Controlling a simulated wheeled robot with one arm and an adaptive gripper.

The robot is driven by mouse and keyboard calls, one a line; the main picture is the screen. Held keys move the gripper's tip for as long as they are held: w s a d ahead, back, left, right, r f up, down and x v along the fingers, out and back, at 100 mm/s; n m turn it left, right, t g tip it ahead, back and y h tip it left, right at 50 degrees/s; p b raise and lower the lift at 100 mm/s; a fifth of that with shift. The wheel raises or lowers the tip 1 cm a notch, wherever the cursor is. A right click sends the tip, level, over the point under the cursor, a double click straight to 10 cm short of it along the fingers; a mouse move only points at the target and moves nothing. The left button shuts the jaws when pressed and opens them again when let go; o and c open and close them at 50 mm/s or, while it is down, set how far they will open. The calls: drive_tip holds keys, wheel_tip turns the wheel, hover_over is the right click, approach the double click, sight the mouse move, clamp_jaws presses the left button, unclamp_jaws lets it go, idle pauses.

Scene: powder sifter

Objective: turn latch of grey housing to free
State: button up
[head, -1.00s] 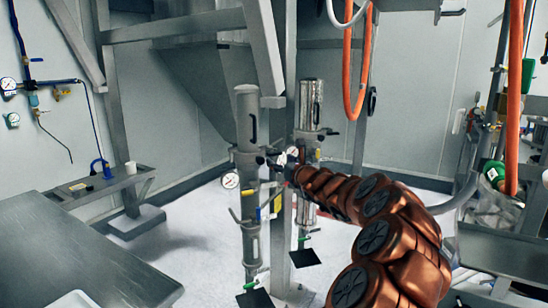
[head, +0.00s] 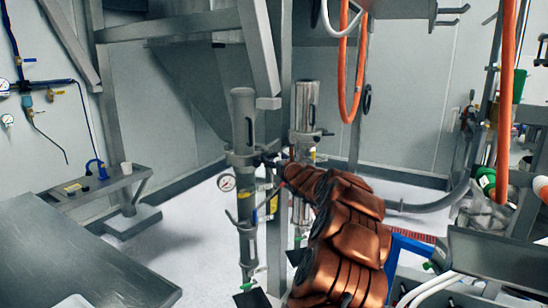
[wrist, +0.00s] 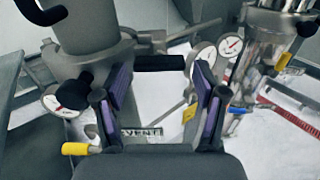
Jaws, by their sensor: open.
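The grey housing (head: 243,122) is the upright grey cylinder left of the steel one in the head view. In the wrist view the grey housing (wrist: 86,28) fills the upper left. A black-gripped latch handle (wrist: 160,62) reaches right from its collar. My gripper (wrist: 161,78) is open, with one purple-padded finger on each side of the handle's line. The handle appears between or just beyond the fingertips; contact is not clear. In the head view my gripper (head: 277,162) is small and dark beside the housing's collar, partly hidden by my arm.
A polished steel housing (head: 305,105) stands close on the right, with its own gauge (wrist: 230,46). Another gauge (head: 226,182) sits left of the grey housing. A metal table (head: 75,250) is at lower left. White floor lies open behind it.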

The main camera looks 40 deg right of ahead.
drive_tip(key=shift+w+d+r, duration=0.1)
drive_tip(key=shift+w, duration=0.2)
drive_tip(key=shift+c, duration=0.3)
drive_tip(key=c, duration=0.8)
